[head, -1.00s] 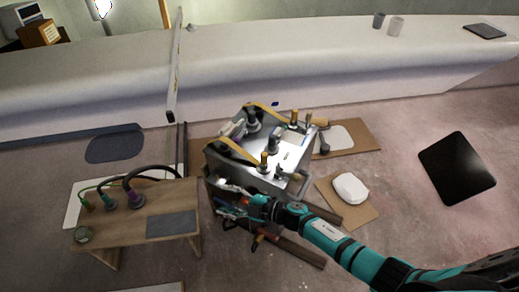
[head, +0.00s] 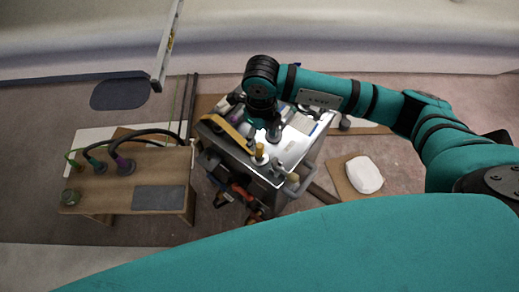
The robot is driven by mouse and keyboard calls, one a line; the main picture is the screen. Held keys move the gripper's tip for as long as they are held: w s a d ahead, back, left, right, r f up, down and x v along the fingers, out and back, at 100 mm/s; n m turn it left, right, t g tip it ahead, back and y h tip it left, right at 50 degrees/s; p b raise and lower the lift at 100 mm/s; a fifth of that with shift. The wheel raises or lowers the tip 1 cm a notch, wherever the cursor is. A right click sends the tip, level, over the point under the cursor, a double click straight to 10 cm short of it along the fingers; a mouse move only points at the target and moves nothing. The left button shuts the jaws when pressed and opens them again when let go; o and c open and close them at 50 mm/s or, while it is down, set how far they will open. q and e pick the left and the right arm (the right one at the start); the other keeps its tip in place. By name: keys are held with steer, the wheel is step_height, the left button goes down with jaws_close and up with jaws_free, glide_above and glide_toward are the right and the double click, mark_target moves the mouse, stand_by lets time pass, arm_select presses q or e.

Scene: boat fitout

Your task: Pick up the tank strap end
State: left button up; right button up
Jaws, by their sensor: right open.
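My left gripper is not in view.
A low wooden bench (head: 120,186) with hoses stands left of the tank. A white pad (head: 364,174) lies on cardboard at the right. A large teal part of mine covers the lower foreground. An upright rail (head: 165,50) stands behind the bench.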

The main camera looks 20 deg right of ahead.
mark_target(260, 149)
step_height(260, 149, down, 7)
steer(key=shift+w+f, duration=0.1)
steer(key=shift+f, duration=0.2)
steer(key=shift+w+f, duration=0.2)
steer(key=shift+f, duration=0.15)
steer(key=f, duration=0.1)
steer(key=w+f, duration=0.1)
steer(key=f, duration=0.1)
steer(key=shift+d+f, duration=0.1)
steer(key=shift+f, duration=0.6)
jaws_close()
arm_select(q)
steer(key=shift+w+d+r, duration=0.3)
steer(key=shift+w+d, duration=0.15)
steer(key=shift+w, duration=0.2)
arm_select(e)
steer(key=shift+r, duration=0.1)
